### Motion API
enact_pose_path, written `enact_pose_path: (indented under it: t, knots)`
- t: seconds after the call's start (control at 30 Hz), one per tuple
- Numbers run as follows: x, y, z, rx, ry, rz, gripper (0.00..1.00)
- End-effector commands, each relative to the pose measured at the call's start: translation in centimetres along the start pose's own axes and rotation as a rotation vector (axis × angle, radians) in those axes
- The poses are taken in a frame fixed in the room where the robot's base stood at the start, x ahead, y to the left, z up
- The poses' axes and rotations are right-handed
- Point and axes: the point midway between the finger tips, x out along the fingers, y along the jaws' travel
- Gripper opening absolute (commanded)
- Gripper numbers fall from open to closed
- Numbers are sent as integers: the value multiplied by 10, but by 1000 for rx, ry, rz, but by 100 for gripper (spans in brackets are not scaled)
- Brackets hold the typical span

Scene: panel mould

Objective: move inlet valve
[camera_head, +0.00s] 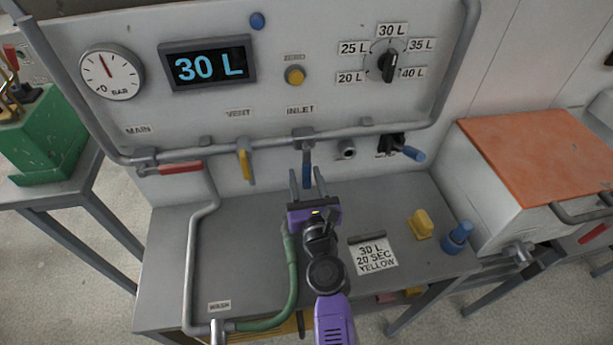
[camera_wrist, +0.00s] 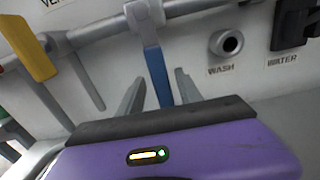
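The inlet valve has a blue handle (camera_head: 306,169) that hangs straight down from the grey pipe, below the INLET label (camera_head: 301,110). In the wrist view the blue handle (camera_wrist: 158,76) shows between my two fingers, its lower end close to the dark palm edge. My gripper (camera_head: 307,182) is open, one finger on each side of the handle, with a gap on both sides. In the wrist view my gripper (camera_wrist: 161,88) holds nothing. I cannot tell exactly how deep the handle sits between the fingers.
A yellow vent handle (camera_head: 245,165) and a red main handle (camera_head: 181,168) are to the left. A wash port (camera_head: 347,150) and a blue water handle (camera_head: 413,154) are to the right. The display (camera_head: 208,66) reads 30 L. A note card (camera_head: 375,256) lies on the bench.

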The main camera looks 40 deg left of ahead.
Motion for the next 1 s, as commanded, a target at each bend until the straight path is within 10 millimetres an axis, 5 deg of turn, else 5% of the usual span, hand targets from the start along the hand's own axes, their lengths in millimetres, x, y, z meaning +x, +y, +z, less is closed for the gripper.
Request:
enact_pose_path:
  t: [0.37, 0.8, 1.0]
  knots:
    - [-5, -1, 2, -2, -2, -3, 42]
    - [-66, -1, 1, -2, -1, -2, 42]
    - [-77, -1, 1, -1, -2, -1, 42]
